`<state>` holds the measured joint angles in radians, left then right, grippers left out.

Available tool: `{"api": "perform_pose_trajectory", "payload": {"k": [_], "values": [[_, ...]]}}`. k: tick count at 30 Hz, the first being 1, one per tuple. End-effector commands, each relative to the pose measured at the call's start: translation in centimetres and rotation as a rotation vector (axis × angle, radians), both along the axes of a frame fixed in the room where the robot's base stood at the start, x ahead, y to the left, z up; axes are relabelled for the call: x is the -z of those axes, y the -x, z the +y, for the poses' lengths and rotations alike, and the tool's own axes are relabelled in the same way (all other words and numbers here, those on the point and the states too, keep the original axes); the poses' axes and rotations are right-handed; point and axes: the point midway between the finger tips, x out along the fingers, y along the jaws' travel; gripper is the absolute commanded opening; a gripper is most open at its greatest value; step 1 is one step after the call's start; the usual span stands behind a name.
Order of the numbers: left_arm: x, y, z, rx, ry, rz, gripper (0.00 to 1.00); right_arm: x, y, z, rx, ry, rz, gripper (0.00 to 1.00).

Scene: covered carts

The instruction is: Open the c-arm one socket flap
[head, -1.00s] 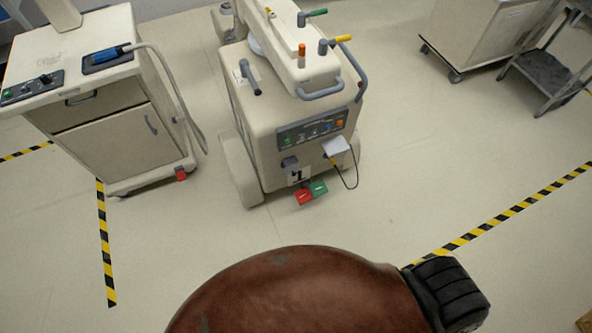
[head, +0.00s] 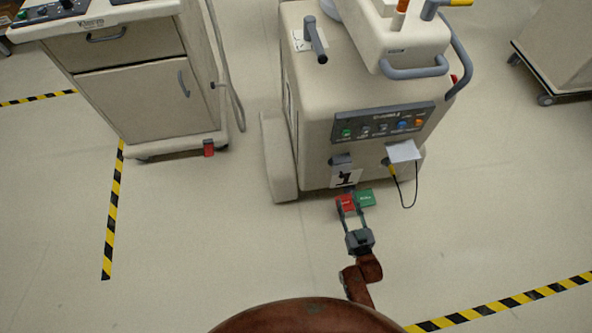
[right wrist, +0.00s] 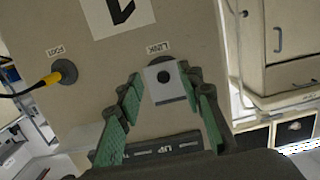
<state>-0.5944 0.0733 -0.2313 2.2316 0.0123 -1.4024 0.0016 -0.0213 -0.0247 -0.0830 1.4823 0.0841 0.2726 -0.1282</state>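The c-arm cart (head: 300,150) carries a sign with a 1 (head: 346,178). A small grey socket flap (head: 341,160) sits on its front below the control panel. In the right wrist view a pale square flap (right wrist: 168,84) with a dark round spot sits at the LINK label; it looks shut, though I cannot be sure. My right gripper (head: 354,204) reaches toward the cart front from below. Its green-padded fingers (right wrist: 163,118) are spread either side of the flap in the wrist view, with no clear contact. My left gripper is not in view.
A second socket, labelled FOOT, holds a yellow plug (right wrist: 60,73) beside LINK; a white plate (head: 404,151) stands out above it. Another cart (head: 140,90) stands left. Open floor lies between.

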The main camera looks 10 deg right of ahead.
Motion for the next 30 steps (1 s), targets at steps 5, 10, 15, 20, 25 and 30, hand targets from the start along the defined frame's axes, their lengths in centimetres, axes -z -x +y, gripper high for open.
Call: {"api": "perform_pose_trajectory", "payload": {"k": [5,10,15,20,25,30], "values": [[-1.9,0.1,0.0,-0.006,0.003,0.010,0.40,-2.2,-1.7,-0.2,0.014,-0.007,-0.089,0.34],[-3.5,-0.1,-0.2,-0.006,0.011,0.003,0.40,-2.8,-3.2,-0.1,0.015,-0.009,-0.106,0.34],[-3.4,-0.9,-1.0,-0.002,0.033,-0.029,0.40,-2.6,-5.7,0.0,0.014,-0.010,-0.103,0.34],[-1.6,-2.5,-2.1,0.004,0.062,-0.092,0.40,-2.6,-7.8,0.1,0.014,-0.009,-0.101,0.34],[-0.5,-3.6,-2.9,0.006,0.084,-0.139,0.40,-2.7,-9.2,0.1,0.014,-0.008,-0.101,0.34],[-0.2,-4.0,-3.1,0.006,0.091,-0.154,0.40,-2.8,-9.6,0.1,0.015,-0.008,-0.100,0.34]]}}
